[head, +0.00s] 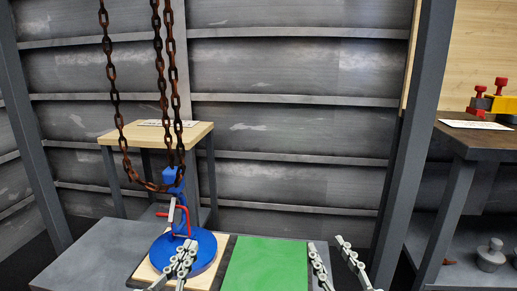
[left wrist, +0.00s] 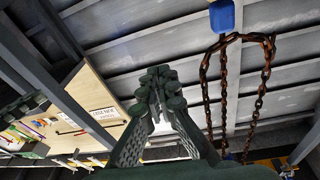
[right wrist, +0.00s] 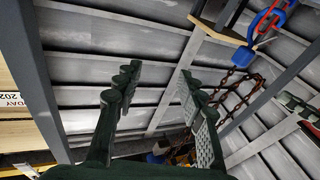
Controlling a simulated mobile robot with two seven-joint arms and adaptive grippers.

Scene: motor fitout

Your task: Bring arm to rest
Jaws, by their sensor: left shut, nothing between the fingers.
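My left gripper (head: 187,258) is in the lower middle of the head view, in front of a blue round base (head: 208,258). Its fingertips meet in the left wrist view (left wrist: 160,78), with nothing between them. My right gripper (head: 334,256) is to the right, at the near right edge of a green panel (head: 266,265). Its fingers stand wide apart and empty in the right wrist view (right wrist: 155,80). Both grippers point upward in their wrist views. The arms behind the grippers are mostly out of the head view.
Rusty chains (head: 160,70) hang down to a blue post with a red handle (head: 181,222) on the blue base. A small wooden table (head: 190,133) stands behind. A dark workbench (head: 480,140) and a grey post (head: 420,130) stand on the right.

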